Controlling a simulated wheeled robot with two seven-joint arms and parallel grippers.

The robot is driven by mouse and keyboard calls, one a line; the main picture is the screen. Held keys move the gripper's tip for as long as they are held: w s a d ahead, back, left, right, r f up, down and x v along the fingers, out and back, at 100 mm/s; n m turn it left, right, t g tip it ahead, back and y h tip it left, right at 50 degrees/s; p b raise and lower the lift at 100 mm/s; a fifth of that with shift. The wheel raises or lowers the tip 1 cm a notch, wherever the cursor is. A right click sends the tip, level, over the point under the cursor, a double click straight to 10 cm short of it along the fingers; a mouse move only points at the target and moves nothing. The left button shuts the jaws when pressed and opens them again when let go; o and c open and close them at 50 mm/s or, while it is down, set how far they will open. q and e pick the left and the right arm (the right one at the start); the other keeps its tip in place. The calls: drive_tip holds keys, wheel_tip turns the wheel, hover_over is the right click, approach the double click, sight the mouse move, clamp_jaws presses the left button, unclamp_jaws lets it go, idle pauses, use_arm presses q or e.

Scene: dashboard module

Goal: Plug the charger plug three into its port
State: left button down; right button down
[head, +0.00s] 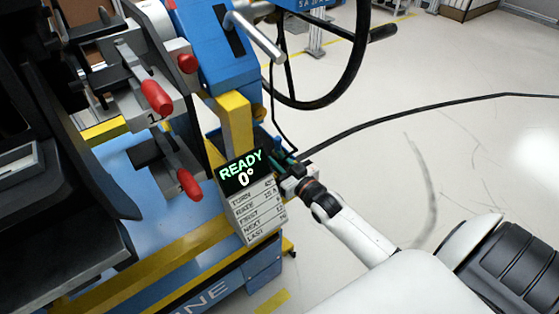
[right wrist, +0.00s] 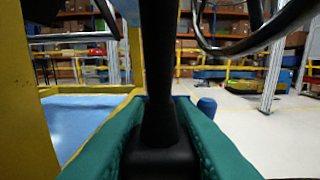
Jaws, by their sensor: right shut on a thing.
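My right gripper (head: 284,163) reaches in from the lower right, just right of the READY display panel. It is shut, and its teal fingers (right wrist: 110,140) fill both sides of the right wrist view. Between them is a black plug (right wrist: 160,155) with a thick black stem or cable (right wrist: 158,70) rising from it. In the head view the plug is too small and hidden by the fingers to make out. A black cable (head: 400,116) runs from near the gripper to the right. I cannot make out a port or any number on the plug. My left gripper is not in view.
The READY panel (head: 253,210) hangs on a blue and yellow stand close to the gripper. Red-handled clamps (head: 157,97) and a black dashboard part (head: 60,215) are at the left. A steering wheel (head: 358,60) is above. The floor at right is mostly clear.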

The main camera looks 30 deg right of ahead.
idle(0.8)
use_arm(q)
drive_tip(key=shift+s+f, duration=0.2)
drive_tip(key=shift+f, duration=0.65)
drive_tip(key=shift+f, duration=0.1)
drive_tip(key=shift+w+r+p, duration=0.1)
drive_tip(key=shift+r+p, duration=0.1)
drive_tip(key=shift+p, duration=0.15)
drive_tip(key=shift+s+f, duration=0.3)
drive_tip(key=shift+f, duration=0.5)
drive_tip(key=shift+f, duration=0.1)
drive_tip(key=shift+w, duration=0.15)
